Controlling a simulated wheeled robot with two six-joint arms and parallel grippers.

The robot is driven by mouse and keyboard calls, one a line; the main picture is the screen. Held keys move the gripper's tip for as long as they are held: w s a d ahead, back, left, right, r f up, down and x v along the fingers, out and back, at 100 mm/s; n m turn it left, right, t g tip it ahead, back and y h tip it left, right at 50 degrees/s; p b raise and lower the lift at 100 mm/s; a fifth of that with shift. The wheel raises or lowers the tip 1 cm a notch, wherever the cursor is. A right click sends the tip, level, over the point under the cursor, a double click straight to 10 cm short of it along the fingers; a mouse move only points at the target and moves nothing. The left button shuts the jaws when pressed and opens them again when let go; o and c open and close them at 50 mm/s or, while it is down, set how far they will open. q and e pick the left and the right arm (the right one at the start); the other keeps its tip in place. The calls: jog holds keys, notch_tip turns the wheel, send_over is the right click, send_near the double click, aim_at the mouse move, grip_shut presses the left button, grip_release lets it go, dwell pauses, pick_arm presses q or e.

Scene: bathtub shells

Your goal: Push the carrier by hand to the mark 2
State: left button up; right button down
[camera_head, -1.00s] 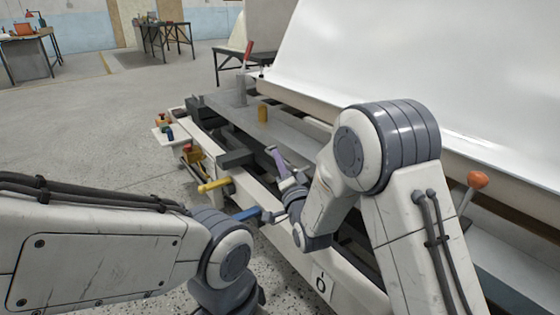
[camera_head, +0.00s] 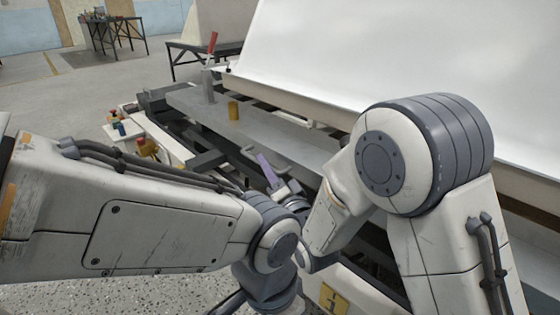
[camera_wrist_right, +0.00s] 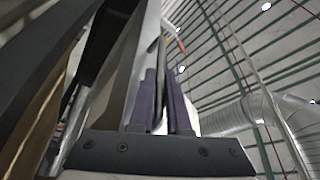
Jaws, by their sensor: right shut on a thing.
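A large white shell (camera_head: 370,65) rests above a long bench with a flat grey deck (camera_head: 275,128); I take the structure under the shell for the carrier, but its bounds are unclear. My right gripper (camera_head: 267,168), with purple fingers, is at the bench's near side, by a dark grey bar (camera_head: 247,150). In the right wrist view its purple fingers (camera_wrist_right: 160,100) are shut on a narrow bar; the exact part is hard to tell. A yellow plate (camera_head: 333,298) at the lower edge seems to read 1. Mark 2 is not visible. My left gripper is hidden behind its arm.
A dark table (camera_head: 118,22) stands far back. Open floor lies to the left.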

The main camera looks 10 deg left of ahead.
pick_arm(q)
jog(key=shift+d+f, duration=0.1)
jog(key=shift+d, duration=0.3)
pick_arm(e)
jog(key=shift+s+d, duration=0.25)
jog(key=shift+d, duration=0.2)
jog(key=c, duration=0.9)
grip_release()
